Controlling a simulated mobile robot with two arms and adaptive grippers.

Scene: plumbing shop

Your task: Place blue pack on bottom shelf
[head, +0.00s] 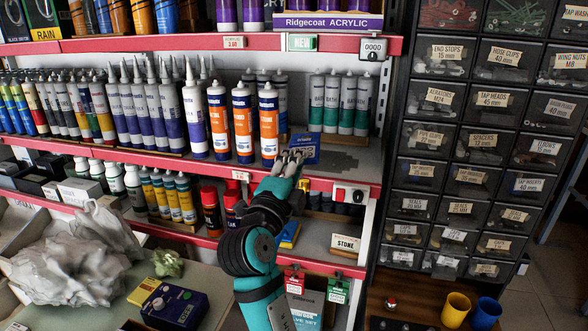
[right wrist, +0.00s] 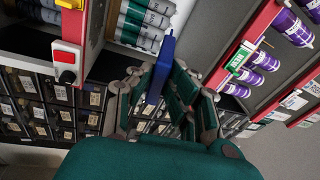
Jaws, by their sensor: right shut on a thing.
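The blue pack (head: 305,147) is at the right end of the middle shelf, in front of grey and green tubes. My right gripper (head: 291,160) is shut on it. In the right wrist view the blue pack (right wrist: 163,68) shows as a thin upright slab between the fingers (right wrist: 160,95). I cannot tell whether the pack touches the shelf. The bottom shelf (head: 322,238) is below, with a "STONE" label at its right front. Another blue and yellow pack (head: 290,235) lies there, partly hidden by my arm. My left gripper is not in view.
Orange-and-white tubes (head: 242,122) stand close left of the gripper. Red-edged shelf fronts (head: 345,187) lie above and below. Drawer cabinets (head: 450,130) stand at right.

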